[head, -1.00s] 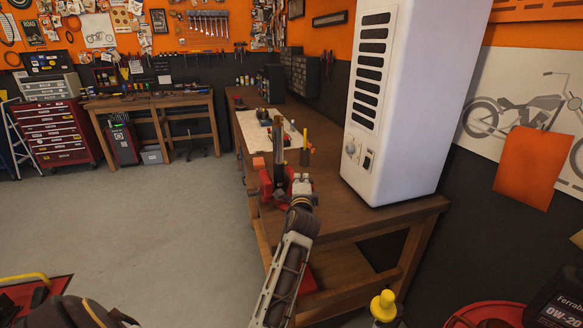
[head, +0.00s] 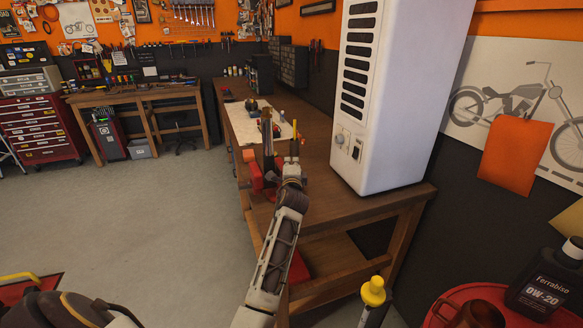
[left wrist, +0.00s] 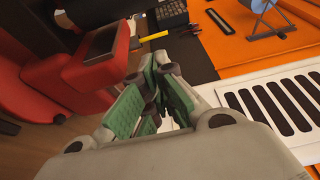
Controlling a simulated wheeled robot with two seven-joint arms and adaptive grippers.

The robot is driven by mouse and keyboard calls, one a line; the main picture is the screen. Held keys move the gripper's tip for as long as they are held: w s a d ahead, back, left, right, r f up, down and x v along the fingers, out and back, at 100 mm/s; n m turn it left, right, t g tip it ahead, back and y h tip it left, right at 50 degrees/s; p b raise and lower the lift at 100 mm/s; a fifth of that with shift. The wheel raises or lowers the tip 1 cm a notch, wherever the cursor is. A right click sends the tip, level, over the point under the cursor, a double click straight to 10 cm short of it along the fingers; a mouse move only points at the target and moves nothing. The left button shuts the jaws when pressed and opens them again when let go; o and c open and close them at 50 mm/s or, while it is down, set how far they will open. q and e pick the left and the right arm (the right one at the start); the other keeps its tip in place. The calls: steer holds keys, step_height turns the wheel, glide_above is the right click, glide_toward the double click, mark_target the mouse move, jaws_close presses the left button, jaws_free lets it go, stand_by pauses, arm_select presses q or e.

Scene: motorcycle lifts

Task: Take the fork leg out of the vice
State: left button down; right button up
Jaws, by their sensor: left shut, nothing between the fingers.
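The fork leg (head: 267,138) looks like a dark upright tube with a brownish top, standing at the red vice (head: 256,170) on the wooden bench. Its lower end is hidden among the vice and my gripper. My left gripper (head: 291,166) is just right of the vice, apart from the tube as far as I can tell. In the left wrist view its green-padded fingers (left wrist: 146,103) are closed together and empty. The red vice (left wrist: 82,78) with a grey jaw face fills the left of that view. The fork leg is not clear there. My right gripper is not in view.
A tall white cabinet with dark slots (head: 385,95) stands on the bench right of the gripper. A pale mat (head: 245,125) with small items lies behind the vice. A yellow-handled hammer (left wrist: 150,38) lies beyond the fingers. The floor (head: 150,215) left is open.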

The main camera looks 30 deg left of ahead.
mark_target(281, 166)
arm_select(q)
steer(key=x, duration=0.3)
steer(key=shift+x, duration=0.85)
steer(key=shift+s+a+p, duration=0.45)
steer(key=shift+s+p, duration=0.05)
steer(key=shift+s+a+p, duration=0.35)
steer(key=shift+s+a, duration=0.25)
steer(key=shift+s, duration=0.15)
steer(key=shift+s+a, duration=0.2)
steer(key=shift+s, duration=0.05)
steer(key=shift+s+a, duration=0.1)
